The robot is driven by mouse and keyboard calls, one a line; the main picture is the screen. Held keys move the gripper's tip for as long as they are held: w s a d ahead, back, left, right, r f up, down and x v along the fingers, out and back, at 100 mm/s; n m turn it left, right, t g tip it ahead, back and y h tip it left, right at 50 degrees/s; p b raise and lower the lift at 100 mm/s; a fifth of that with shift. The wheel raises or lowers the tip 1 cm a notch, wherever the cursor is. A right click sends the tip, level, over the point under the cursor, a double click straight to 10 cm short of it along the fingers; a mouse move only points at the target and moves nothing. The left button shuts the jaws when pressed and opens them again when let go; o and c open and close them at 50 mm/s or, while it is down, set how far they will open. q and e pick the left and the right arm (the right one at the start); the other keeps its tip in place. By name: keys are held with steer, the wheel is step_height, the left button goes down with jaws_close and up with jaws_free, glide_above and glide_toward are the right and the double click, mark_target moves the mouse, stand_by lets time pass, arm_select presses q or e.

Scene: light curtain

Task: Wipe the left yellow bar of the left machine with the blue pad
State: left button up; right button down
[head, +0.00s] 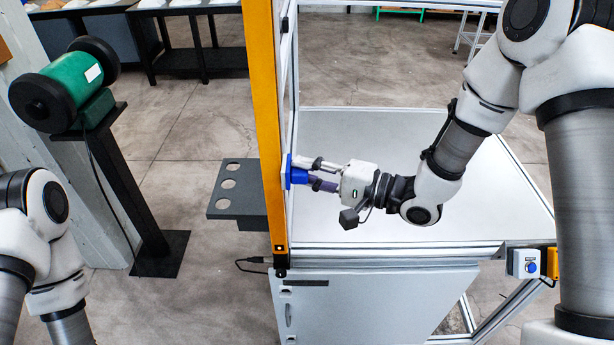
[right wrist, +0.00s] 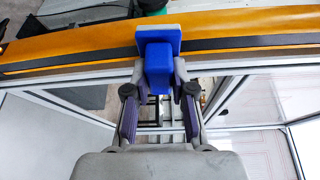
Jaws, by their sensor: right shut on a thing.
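The yellow bar (head: 266,120) stands upright at the left front corner of the left machine. The blue pad (head: 289,172) is at the bar's right side, a little below mid-height. I cannot tell for sure whether the plate touches the bar. My right gripper (head: 305,175) is shut on the grip block, its fingers on both sides of it (right wrist: 158,85). My left gripper is out of view.
The machine's grey tabletop (head: 460,215) lies under my right arm, with a white cabinet (head: 360,305) below. A dark holder with round holes (head: 232,190) stands left of the bar. A green cylinder on a black stand (head: 70,85) is farther left, with open floor between.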

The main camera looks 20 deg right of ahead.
steer(key=shift+s+r, duration=0.1)
steer(key=shift+f, duration=0.25)
step_height(320, 180, down, 6)
steer(key=b, duration=0.4)
steer(key=shift+f, duration=0.25)
steer(key=shift+f+b, duration=0.55)
step_height(320, 180, down, 4)
steer(key=shift+r+b, duration=0.25)
steer(key=shift+b, duration=0.8)
steer(key=shift+w+r, duration=0.1)
steer(key=shift+w, duration=0.15)
step_height(320, 180, up, 4)
steer(key=p, duration=0.4)
steer(key=shift+r, duration=0.1)
